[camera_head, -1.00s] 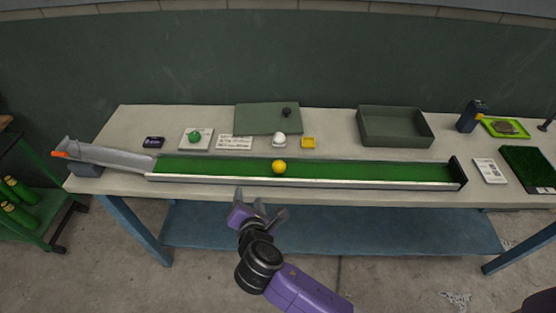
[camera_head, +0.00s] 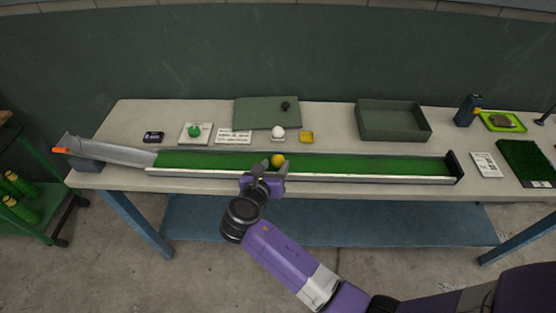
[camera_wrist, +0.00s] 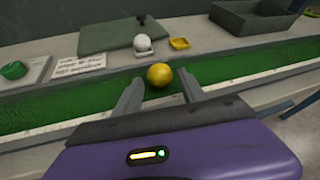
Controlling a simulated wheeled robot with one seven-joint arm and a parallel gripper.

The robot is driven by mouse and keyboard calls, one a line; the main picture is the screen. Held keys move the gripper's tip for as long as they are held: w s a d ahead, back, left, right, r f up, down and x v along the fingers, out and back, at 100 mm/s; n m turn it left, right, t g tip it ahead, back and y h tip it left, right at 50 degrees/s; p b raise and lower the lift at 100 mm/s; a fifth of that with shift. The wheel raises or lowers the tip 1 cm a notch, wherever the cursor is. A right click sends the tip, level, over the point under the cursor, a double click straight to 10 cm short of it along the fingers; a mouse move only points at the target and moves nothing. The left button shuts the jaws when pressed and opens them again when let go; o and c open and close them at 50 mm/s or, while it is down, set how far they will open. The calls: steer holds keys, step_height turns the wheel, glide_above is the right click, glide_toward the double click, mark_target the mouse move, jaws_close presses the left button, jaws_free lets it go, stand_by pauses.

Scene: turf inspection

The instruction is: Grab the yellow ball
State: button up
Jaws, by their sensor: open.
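The yellow ball (camera_head: 278,160) rests on the green turf of the long channel (camera_head: 370,167) on the table. It also shows in the wrist view (camera_wrist: 159,75), just ahead of and between my two fingers. My gripper (camera_head: 269,166) is open at the near side of the channel, close to the ball. In the wrist view the open fingers (camera_wrist: 160,93) point toward the ball, one to each side, with nothing held. I cannot tell whether either finger touches the ball.
An open dark green tray (camera_head: 418,137) stands right. A grey ramp (camera_head: 112,153) joins the channel's left end.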

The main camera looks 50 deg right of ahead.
steer(key=shift+x, duration=1.05)
jaws_close()
steer(key=shift+r, duration=0.2)
